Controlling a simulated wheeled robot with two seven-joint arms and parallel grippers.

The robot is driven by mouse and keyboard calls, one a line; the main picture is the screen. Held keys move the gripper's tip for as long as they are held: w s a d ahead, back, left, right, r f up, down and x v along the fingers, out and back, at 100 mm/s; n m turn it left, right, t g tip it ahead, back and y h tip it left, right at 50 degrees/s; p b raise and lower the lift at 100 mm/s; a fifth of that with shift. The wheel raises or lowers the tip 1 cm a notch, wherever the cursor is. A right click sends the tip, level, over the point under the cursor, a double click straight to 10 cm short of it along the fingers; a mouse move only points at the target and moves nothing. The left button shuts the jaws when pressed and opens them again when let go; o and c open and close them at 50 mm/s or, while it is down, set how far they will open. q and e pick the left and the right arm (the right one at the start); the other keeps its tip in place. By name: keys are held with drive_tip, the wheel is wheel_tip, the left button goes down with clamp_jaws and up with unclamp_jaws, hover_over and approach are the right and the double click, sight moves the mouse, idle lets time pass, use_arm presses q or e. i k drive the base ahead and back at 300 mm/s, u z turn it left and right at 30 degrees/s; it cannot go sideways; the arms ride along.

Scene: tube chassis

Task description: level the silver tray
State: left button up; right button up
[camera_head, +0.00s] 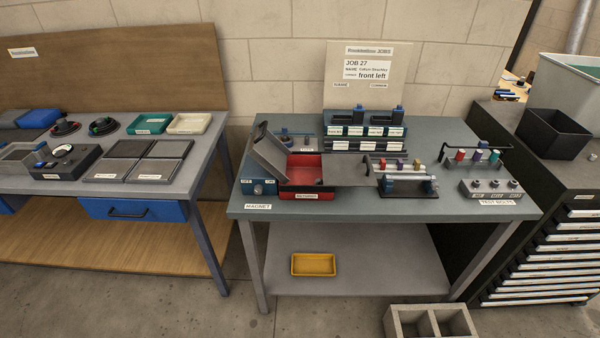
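No part clearly labelled as a silver tray shows in the head view. A grey panel (268,160) stands tilted at the left of the middle table, beside a red-lined box (306,170). A flat silver-grey plate (343,171) lies right of the red interior and looks about level; I cannot tell which of these is the silver tray. A job card (367,70) behind them reads "JOB 27" and "front left". Neither of my grippers is in view.
The middle table (400,212) also bears labelled blocks (366,137), a rack with coloured pieces (404,178) and a test bolts block (490,192). A yellow bin (313,265) sits on the lower shelf. The left bench (190,182) holds several trays. A drawer cabinet (545,235) stands right.

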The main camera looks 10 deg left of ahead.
sight(268, 149)
drive_tip(key=u, duration=0.1)
drive_tip(key=k, duration=0.45)
drive_tip(key=z, duration=0.85)
drive_tip(key=i, duration=0.85)
drive_tip(key=u, duration=0.25)
